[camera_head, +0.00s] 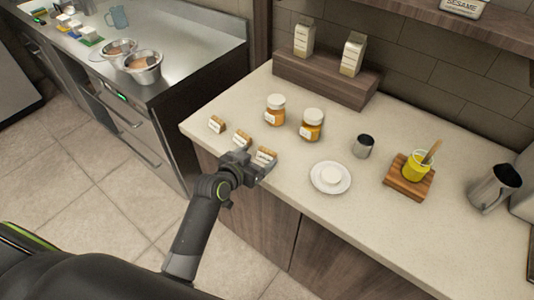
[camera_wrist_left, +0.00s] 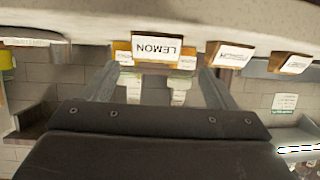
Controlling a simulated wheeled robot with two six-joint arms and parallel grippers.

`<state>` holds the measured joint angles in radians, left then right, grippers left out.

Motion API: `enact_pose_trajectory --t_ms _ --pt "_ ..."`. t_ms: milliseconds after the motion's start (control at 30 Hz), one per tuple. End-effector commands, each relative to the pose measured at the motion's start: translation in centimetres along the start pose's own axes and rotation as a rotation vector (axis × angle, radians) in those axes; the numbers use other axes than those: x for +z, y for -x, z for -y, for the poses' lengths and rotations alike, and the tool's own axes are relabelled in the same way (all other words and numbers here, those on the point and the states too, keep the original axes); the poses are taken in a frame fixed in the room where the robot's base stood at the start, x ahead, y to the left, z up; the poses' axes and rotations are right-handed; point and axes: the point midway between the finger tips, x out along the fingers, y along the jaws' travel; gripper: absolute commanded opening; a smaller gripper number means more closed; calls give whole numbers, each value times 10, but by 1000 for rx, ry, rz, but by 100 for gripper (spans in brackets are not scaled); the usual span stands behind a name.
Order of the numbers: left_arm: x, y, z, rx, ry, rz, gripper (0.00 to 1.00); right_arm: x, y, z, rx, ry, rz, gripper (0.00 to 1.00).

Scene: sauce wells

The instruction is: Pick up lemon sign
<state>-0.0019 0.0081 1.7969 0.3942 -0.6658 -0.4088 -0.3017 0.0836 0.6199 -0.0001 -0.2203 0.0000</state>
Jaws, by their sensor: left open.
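The lemon sign (camera_wrist_left: 157,47) is a small wooden block with a white face reading LEMON, upside down in the left wrist view. In the head view it is the sign (camera_head: 266,154) nearest my left gripper (camera_head: 262,168), at the counter's front edge. My left gripper is open. In the left wrist view its fingers (camera_wrist_left: 158,78) stand on either side of the sign, apart from it as far as I can tell. Two similar signs stand in a row beside it, the middle one (camera_head: 241,139) and the far left one (camera_head: 217,124). My right gripper is not in view.
Two orange jars (camera_head: 276,110) (camera_head: 312,125) stand behind the signs. A white saucer (camera_head: 316,185) is to the right. A metal cup (camera_head: 364,146), a yellow pot (camera_head: 414,168) on a wooden board (camera_head: 401,185) and a metal pitcher (camera_head: 493,188) stand further right. A wooden riser (camera_head: 322,80) is behind.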

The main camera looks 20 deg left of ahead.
Motion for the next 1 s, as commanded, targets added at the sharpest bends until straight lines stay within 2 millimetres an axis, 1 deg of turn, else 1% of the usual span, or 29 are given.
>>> enact_pose_trajectory --t_ms 267,467,633,800,1000 --pt "0 -13 -2 1 1 1 80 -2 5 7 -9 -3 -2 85" --pt "2 -34 -6 1 2 2 80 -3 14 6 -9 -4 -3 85" --pt "3 -51 -6 0 0 0 80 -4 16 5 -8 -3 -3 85" --pt "4 -57 -6 0 0 0 80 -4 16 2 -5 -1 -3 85" --pt "4 -57 -6 0 0 0 80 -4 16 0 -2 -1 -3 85"
